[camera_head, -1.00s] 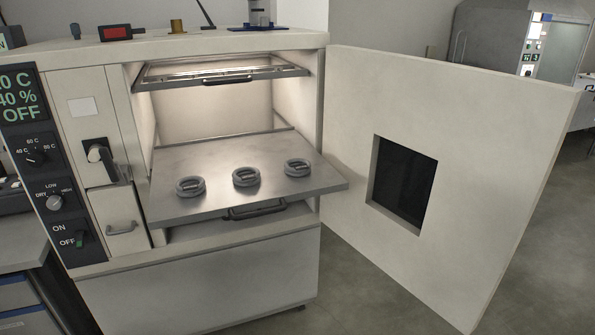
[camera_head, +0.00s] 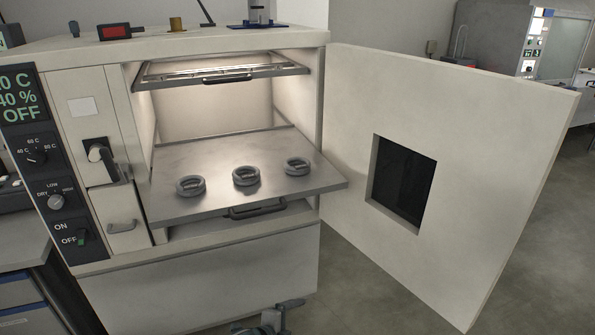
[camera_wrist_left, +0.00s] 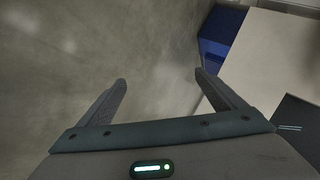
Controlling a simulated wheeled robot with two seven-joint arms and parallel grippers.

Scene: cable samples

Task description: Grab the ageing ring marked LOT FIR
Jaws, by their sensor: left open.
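Three grey ageing rings lie flat in a row on the pulled-out metal shelf (camera_head: 220,205) of the open oven: a left ring (camera_head: 190,186), a middle ring (camera_head: 246,177) and a right ring (camera_head: 298,167). Each has a strip across its centre. Their markings are too small to read, so I cannot tell which is LOT FIR. My left gripper (camera_wrist_left: 160,82) is open and empty in the left wrist view, above bare floor. Part of a dark gripper of mine (camera_head: 275,318) shows at the bottom of the head view, below and apart from the shelf. No ring shows in the wrist view.
The oven door (camera_head: 480,150) stands wide open to the right. An upper rack (camera_head: 220,70) sits above the shelf inside the oven. A control panel (camera_head: 50,170) is at the left. Floor is clear in front. A blue surface (camera_wrist_left: 220,38) shows in the wrist view.

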